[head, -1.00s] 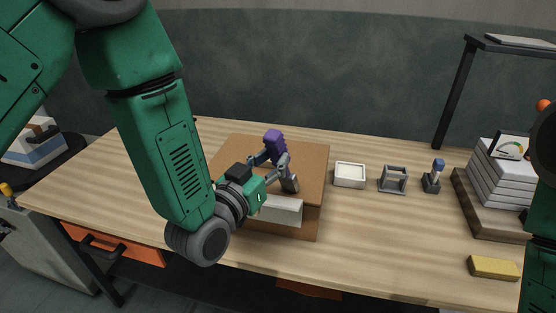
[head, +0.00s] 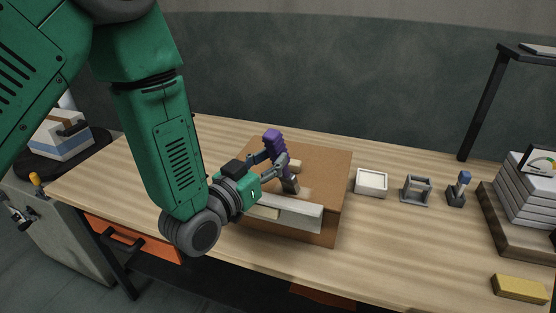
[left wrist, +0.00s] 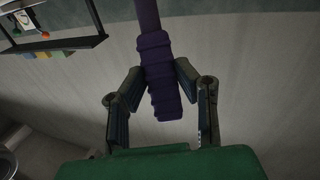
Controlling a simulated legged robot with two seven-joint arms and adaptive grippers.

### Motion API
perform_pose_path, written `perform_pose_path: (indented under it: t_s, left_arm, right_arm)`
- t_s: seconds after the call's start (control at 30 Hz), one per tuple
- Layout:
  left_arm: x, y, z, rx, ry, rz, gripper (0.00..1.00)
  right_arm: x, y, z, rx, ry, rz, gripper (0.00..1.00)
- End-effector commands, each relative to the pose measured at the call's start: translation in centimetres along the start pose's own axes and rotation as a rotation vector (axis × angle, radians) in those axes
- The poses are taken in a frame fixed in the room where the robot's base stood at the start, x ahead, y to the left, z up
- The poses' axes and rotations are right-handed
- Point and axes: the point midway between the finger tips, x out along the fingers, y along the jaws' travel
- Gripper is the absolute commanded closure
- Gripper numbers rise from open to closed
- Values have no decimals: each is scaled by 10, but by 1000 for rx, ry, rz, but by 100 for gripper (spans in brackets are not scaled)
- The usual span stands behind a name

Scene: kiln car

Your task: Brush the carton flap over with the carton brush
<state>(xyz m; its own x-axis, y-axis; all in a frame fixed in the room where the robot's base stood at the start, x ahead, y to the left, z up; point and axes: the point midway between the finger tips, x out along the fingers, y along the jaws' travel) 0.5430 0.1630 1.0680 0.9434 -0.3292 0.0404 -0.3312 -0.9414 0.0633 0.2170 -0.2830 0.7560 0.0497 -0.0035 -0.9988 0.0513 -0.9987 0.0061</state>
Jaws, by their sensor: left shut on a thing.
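The carton (head: 328,168) is a brown box on the wooden table. A long pale strip (head: 295,214) runs along its front top edge; I cannot tell if this is the flap. My left gripper (head: 276,160) is shut on the purple handle of the carton brush (head: 273,143). In the left wrist view the purple handle (left wrist: 160,75) sits between the fingers. My right gripper is out of view.
Right of the carton stand a white tray (head: 371,193), a grey holder (head: 416,190) and a small blue-topped tool (head: 458,188). A yellow block (head: 520,289) lies at the front right, near a stack of grey slabs (head: 530,190). Bare table lies left of the carton.

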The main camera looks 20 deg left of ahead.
Motion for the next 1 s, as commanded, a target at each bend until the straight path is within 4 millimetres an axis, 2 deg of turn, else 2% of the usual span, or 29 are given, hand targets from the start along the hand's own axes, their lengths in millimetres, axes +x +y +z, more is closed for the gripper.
perform_pose_path:
  t_s: [0.3, 0.77, 1.0]
  left_arm:
    - [-8, -26, -2, 1, 1, -1, 100]
    - [-10, -32, -3, 1, 1, -1, 100]
    - [-16, -51, -4, 0, 1, -1, 100]
  right_arm:
    - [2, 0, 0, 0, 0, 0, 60]
    - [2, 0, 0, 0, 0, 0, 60]
    - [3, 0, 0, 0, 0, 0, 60]
